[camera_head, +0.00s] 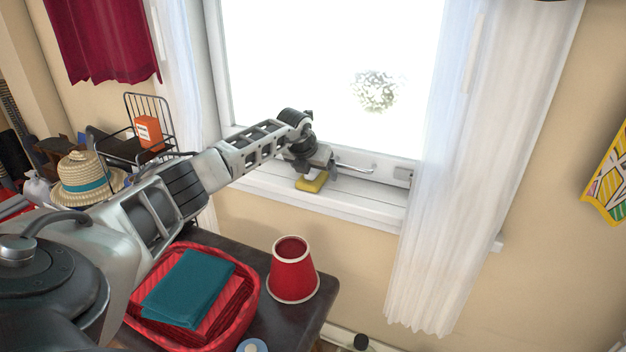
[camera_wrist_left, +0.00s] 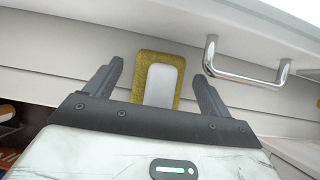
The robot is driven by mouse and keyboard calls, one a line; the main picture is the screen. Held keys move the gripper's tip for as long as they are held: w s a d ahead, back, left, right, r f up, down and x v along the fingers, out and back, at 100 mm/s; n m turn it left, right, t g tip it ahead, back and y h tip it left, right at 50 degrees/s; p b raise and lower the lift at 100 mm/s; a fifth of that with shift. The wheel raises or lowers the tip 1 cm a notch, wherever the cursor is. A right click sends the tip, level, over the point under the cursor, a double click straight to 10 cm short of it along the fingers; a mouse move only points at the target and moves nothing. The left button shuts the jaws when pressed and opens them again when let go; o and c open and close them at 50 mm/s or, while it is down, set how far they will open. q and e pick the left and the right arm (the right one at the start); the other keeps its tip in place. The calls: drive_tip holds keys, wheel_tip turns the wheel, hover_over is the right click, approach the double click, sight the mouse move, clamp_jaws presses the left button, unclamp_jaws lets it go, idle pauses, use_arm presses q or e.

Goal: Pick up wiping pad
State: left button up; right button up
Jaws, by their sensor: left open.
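The wiping pad (camera_head: 311,185) is yellow and lies on the white window sill, below the window. In the left wrist view the wiping pad (camera_wrist_left: 146,62) shows a yellow rim around a white raised middle part. My left gripper (camera_head: 315,172) is directly over the pad. In the left wrist view the left gripper (camera_wrist_left: 157,80) is open, with one finger on each side of the pad and visible gaps between. The gripper hides part of the pad in the head view. My right gripper is not in view.
A metal window handle (camera_wrist_left: 250,75) is just right of the pad. White curtains (camera_head: 455,180) hang at both sides of the sill (camera_head: 365,205). Below are a red basket (camera_head: 252,290) with a folded teal cloth (camera_head: 188,288) and a red lampshade-like cup (camera_head: 292,270).

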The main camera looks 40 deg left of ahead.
use_arm(q)
drive_tip(key=shift+c, duration=0.5)
drive_tip(key=c, duration=1)
